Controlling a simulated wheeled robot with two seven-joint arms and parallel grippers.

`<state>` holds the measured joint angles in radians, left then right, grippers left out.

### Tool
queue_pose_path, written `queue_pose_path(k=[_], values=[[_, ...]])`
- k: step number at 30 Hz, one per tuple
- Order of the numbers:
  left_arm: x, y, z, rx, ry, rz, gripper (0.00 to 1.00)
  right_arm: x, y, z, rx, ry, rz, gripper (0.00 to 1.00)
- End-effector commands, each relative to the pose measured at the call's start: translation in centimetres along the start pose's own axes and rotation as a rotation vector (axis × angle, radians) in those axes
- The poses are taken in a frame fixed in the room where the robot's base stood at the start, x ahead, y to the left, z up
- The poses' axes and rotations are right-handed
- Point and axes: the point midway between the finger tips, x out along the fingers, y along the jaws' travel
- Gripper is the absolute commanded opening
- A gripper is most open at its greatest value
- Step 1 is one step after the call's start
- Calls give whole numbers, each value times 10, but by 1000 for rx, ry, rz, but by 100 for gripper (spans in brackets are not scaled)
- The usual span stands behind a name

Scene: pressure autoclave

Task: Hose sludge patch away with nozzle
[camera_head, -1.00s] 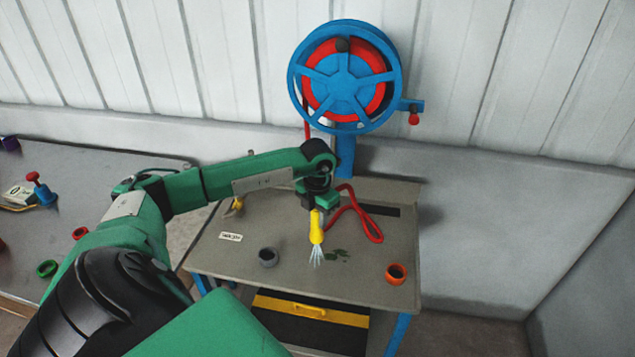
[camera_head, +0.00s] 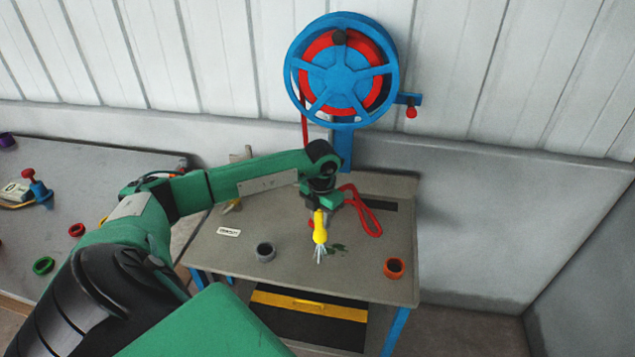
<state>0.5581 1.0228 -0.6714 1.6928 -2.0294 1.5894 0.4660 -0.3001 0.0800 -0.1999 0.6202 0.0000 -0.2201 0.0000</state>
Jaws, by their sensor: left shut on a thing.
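My left gripper (camera_head: 320,205) is shut on a yellow nozzle (camera_head: 320,228) above the grey table (camera_head: 285,215). The nozzle points down, and pale streaks of spray come from its tip. Small dark green sludge spots (camera_head: 338,248) lie on the table just right of the spray. The spray covers part of that area, so I cannot tell whether more sludge is under it. A red hose (camera_head: 367,218) loops on the table behind and right of the nozzle. My right gripper is not in view.
A blue and red hose reel (camera_head: 340,75) stands behind the table. A grey ring (camera_head: 265,252) and an orange ring (camera_head: 394,268) sit near the front edge. A dark slot (camera_head: 383,205) lies at the back right. Another table (camera_head: 100,190) stands at the left.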

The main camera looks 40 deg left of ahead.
Motion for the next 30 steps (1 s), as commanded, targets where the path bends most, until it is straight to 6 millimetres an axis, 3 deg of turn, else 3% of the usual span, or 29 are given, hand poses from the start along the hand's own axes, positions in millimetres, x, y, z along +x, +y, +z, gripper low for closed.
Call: queue_pose_path(k=[30], values=[[-1,-31,19,0,-2,-1,0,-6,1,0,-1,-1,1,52]])
